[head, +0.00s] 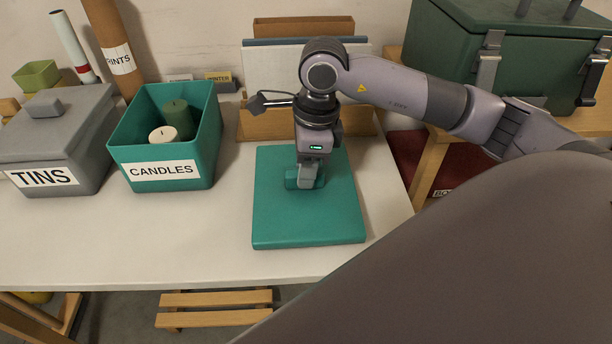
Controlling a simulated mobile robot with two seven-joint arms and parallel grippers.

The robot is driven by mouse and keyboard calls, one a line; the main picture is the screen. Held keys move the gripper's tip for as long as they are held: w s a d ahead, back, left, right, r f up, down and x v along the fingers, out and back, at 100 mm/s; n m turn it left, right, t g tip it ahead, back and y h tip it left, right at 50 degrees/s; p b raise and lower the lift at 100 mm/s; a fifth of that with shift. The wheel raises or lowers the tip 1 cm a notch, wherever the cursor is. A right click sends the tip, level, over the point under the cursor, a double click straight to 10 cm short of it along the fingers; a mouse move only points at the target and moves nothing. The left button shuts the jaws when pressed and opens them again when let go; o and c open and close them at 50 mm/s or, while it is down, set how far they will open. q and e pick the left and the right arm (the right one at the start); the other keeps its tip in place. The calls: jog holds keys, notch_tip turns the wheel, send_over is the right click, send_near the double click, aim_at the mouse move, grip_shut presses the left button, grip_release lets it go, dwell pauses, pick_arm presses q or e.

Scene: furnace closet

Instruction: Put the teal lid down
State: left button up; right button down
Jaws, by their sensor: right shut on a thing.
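The teal lid (309,222) is a flat square with a raised handle block in its middle. It lies level at the table top, right of the teal candles box; I cannot tell whether it touches the table. My right gripper (307,182) points down from above and is shut on the lid's handle, which it partly hides. The teal box (204,155) labelled CANDLES stands open, with a green candle (179,117) and a white candle (163,135) inside. My left gripper is not in view.
The white table (150,240) also carries a grey lidded TINS box (60,145) at left. A wooden holder with upright boards (270,75) stands behind the lid. A dark green chest (520,60) is at right. The table's front strip is clear.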

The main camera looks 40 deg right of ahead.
notch_tip(320, 180, down, 3)
jog(key=shift+r, duration=0.2)
jog(key=shift+f, duration=0.15)
jog(key=c, duration=0.9)
grip_release()
